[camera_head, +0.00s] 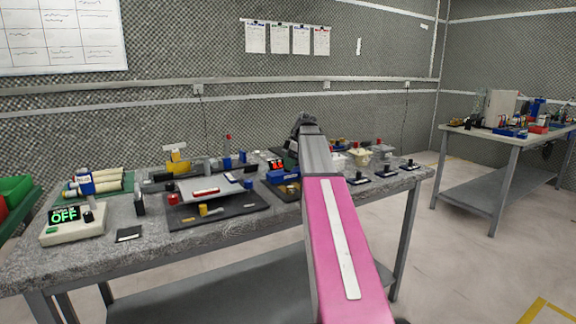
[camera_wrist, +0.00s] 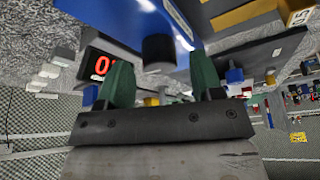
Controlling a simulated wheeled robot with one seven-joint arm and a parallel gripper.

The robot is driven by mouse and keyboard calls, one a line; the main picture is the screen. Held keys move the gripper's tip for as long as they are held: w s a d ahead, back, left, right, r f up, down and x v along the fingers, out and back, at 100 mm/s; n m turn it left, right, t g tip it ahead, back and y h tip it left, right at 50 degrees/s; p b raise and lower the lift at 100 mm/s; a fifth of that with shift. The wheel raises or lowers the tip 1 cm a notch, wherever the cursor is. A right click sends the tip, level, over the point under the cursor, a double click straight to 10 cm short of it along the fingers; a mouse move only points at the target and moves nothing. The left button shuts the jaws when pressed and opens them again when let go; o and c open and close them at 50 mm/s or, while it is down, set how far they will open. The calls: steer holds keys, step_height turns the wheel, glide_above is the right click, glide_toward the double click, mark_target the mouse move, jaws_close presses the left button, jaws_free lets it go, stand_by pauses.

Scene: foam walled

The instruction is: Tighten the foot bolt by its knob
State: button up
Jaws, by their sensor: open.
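In the wrist view my gripper (camera_wrist: 162,76) is open, with one green fingertip on each side. A short black cylindrical knob (camera_wrist: 160,52) shows just beyond and between the fingertips, against a large blue body (camera_wrist: 125,22). The knob looks apart from both fingers, and nothing is held.
In the wrist view a red-digit display (camera_wrist: 103,65) is beside the left finger, and a dark plate (camera_wrist: 255,52) is at the right. In the head view a dark board (camera_head: 235,208) and an "OFF" display box (camera_head: 68,222) occupy the bench's left. Small dark-based items (camera_head: 385,172) are at right.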

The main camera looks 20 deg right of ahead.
steer(key=shift+a+f, duration=0.2)
steer(key=shift+f, duration=0.25)
steer(key=c, duration=0.9)
